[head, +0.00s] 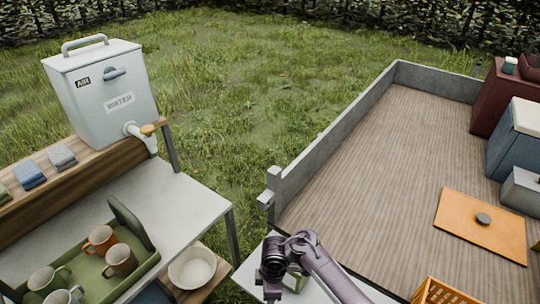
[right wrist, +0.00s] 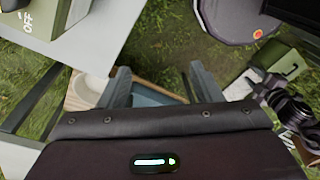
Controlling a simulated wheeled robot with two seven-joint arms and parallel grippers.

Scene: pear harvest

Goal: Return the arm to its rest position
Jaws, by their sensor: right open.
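My right arm reaches in from the bottom of the head view, with its purple wrist joint over a pale surface at the bottom centre. Its fingers are hidden there. In the right wrist view my right gripper (right wrist: 161,88) has its two grey fingers spread apart, with nothing between them. Beyond the fingers are a pale bowl (right wrist: 85,92), a blue item and grass. My left gripper does not show in the head view.
A table (head: 185,195) at left bears a green tray (head: 150,262) of mugs and a water dispenser (head: 100,100). A white bowl (head: 192,267) stands on a lower shelf. A walled wooden cart bed (head: 370,160) is at right, with an orange board (head: 465,235) and an orange crate (head: 435,292).

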